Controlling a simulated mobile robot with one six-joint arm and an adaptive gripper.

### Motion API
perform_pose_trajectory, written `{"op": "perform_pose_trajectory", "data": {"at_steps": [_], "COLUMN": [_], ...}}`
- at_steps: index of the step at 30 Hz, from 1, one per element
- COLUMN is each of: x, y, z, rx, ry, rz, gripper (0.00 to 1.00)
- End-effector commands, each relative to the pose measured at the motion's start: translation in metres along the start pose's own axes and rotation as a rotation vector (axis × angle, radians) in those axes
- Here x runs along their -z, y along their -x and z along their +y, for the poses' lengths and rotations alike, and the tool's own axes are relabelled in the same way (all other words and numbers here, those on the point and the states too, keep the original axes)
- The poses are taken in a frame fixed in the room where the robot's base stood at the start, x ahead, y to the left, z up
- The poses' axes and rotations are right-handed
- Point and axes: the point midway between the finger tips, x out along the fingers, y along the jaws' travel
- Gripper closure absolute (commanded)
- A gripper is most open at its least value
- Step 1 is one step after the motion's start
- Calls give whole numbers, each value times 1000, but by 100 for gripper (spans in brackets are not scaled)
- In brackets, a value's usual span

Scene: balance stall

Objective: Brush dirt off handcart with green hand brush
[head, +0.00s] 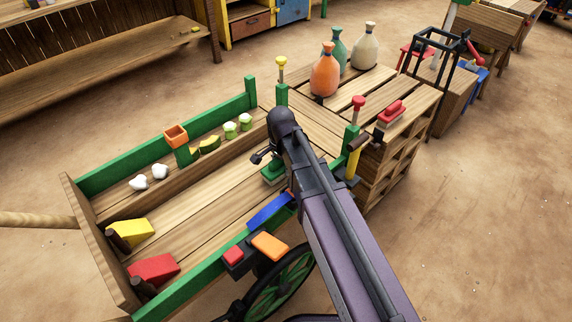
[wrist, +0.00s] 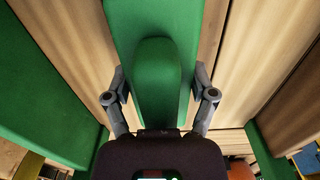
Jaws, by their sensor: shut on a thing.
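The wooden handcart (head: 200,207) with green side rails fills the left and middle of the head view. The green hand brush (head: 270,174) is over the cart's plank bed at its right end, partly hidden by my arm. In the wrist view the brush (wrist: 157,30) lies lengthwise, with its raised handle between my fingers. My gripper (wrist: 158,82) is shut on that handle. I cannot tell whether the bristles touch the planks, since the underside is hidden. No dirt can be made out clearly on the visible planks.
White lumps (head: 159,171), an orange square cup (head: 176,136) and other small items line the cart's far side. Yellow (head: 130,232) and red (head: 153,268) wedges sit at its left end. A slatted crate (head: 400,150) behind carries bottles (head: 324,75) and a red brush (head: 391,113).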

Motion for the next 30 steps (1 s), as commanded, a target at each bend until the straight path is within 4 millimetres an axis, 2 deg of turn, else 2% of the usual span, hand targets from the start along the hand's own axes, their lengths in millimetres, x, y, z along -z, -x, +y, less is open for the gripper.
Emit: {"op": "perform_pose_trajectory", "data": {"at_steps": [11,24,30], "x": [-4,-30,-36], "y": [0,-3,-3], "z": [0,1,1], "rx": [0,0,0], "ry": [1,2,0], "rz": [0,0,-1], "gripper": [65,65,65]}}
